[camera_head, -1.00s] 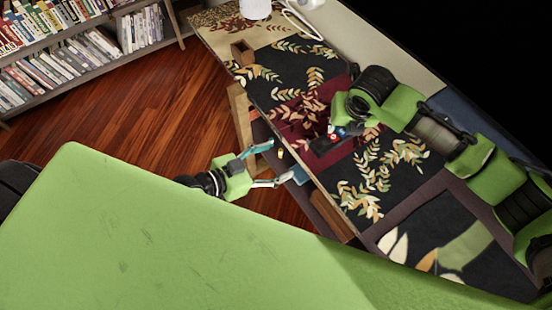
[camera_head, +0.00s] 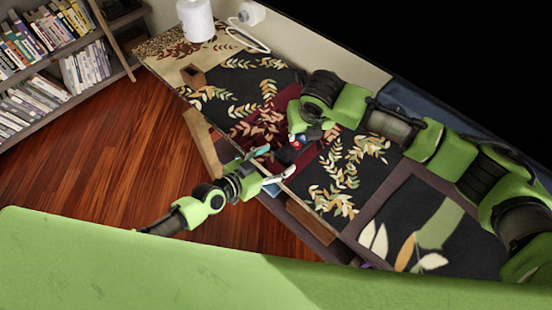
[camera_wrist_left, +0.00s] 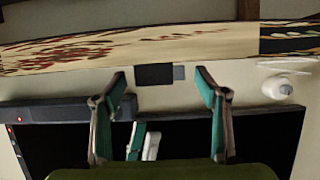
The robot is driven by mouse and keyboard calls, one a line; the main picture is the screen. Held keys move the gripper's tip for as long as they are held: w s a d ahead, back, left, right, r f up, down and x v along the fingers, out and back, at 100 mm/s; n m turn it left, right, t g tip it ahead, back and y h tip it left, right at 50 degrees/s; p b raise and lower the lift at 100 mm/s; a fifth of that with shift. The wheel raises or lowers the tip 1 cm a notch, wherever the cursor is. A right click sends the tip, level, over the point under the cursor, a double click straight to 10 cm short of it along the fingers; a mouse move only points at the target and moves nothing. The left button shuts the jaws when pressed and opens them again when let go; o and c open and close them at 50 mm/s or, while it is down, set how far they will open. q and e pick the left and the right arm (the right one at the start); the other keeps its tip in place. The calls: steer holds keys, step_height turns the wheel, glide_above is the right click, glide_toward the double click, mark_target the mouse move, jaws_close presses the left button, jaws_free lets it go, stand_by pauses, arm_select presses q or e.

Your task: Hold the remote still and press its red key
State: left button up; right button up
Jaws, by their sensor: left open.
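My left gripper (camera_head: 275,163) is open at the front edge of the table, with teal-padded fingers pointing toward my right gripper (camera_head: 300,140). In the left wrist view the two spread fingers (camera_wrist_left: 160,85) have empty space between their tips. A small dark block (camera_wrist_left: 153,75) shows beyond them; it may be the remote, but I cannot be sure. My right gripper is low over the dark red part of the cloth, with small red and blue spots at its tip. Its fingers are too small and covered to judge. The remote and its red key cannot be made out clearly.
The table's patterned cloth (camera_head: 340,175) has leaf designs. A brown open box (camera_head: 193,76) and a white cylinder (camera_head: 196,20) stand toward the far end, near a white cable. A bookshelf (camera_head: 60,60) stands across the wooden floor (camera_head: 95,150), which is clear.

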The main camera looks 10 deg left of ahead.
arm_select(q)
steer(key=shift+w+d+f, duration=0.1)
steer(key=shift+c, duration=0.4)
steer(key=c, duration=1.2)
steer(key=shift+c, duration=0.2)
arm_select(e)
jaws_close()
stand_by(0.4)
